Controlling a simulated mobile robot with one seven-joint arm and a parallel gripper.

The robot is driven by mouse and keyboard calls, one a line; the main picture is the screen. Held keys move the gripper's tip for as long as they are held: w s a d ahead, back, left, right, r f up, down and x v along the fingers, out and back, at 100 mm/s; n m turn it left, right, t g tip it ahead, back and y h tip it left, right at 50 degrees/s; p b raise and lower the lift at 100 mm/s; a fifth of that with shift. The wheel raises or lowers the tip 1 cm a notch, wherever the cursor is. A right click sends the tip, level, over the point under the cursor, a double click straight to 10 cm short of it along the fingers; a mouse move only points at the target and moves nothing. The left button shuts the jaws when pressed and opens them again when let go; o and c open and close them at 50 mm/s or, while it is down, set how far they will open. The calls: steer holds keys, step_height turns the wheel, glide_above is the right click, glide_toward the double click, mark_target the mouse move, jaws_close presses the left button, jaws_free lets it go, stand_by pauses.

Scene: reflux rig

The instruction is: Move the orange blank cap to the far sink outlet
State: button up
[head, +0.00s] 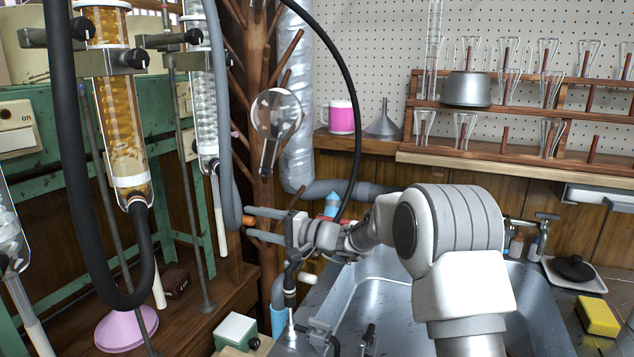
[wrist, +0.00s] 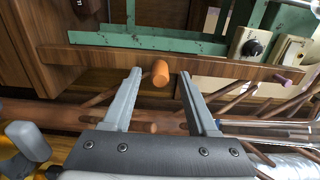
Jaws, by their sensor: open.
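The orange blank cap (wrist: 160,74) is a short orange cylinder in front of a wooden board in the wrist view. It also shows small in the head view (head: 248,220), at the left end of my gripper. My gripper (wrist: 160,76) is open, its two fingertips on either side of the cap with gaps showing. In the head view my gripper (head: 252,222) points left. What the cap is fixed to is hidden. The metal sink (head: 440,320) is at the lower right, partly behind my arm. I cannot make out which fitting is the far outlet.
A wooden drying tree (head: 263,150) with angled pegs stands just behind my gripper, with a round flask (head: 277,115) hanging on it. Grey and black hoses hang close by. An amber condenser (head: 120,120) stands left. A yellow sponge (head: 597,316) lies right of the sink.

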jaws_close()
stand_by(0.3)
stand_by(1.1)
steer(key=shift+b+v, duration=0.7)
steer(key=shift+v, duration=2.3)
